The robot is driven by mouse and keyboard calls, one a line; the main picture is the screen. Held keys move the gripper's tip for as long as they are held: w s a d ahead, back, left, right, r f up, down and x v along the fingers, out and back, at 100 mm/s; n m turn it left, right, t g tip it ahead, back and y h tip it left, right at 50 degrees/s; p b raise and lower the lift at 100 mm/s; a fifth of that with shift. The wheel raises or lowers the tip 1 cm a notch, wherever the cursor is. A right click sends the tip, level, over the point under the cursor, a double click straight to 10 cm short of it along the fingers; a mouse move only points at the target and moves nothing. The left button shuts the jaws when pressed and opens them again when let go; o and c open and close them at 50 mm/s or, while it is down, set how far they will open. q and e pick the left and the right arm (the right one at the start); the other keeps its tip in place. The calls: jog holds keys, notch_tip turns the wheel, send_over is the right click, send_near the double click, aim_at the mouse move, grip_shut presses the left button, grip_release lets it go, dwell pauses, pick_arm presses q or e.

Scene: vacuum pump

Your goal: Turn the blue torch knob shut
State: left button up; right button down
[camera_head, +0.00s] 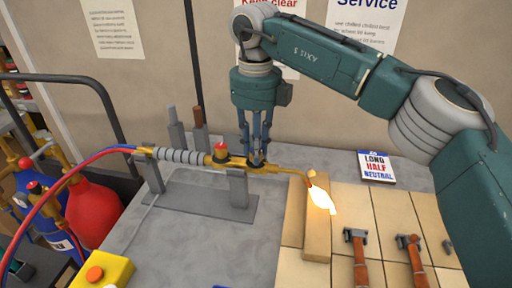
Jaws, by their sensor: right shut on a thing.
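The brass torch (285,170) lies level across a grey stand (238,190), and a bright flame (321,199) burns at its tip on the right. A red knob (220,149) stands up from the torch body. My right gripper (257,160) points straight down onto the torch just right of the red knob, with its fingers close together. The fingers hide the blue knob, so its turn position cannot be seen. My left gripper is not in view.
Red and blue hoses (75,172) run from the torch's left end toward the red cylinder (92,212) and blue cylinder (45,222). Tan bricks (345,200) lie under and right of the flame, with two brown-handled tools (360,262). A yellow box (103,271) sits at the front left.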

dwell(0.3)
jog(key=c, duration=1.5)
grip_release()
jog(key=shift+o, duration=0.2)
notch_tip(320, 180, up, 12)
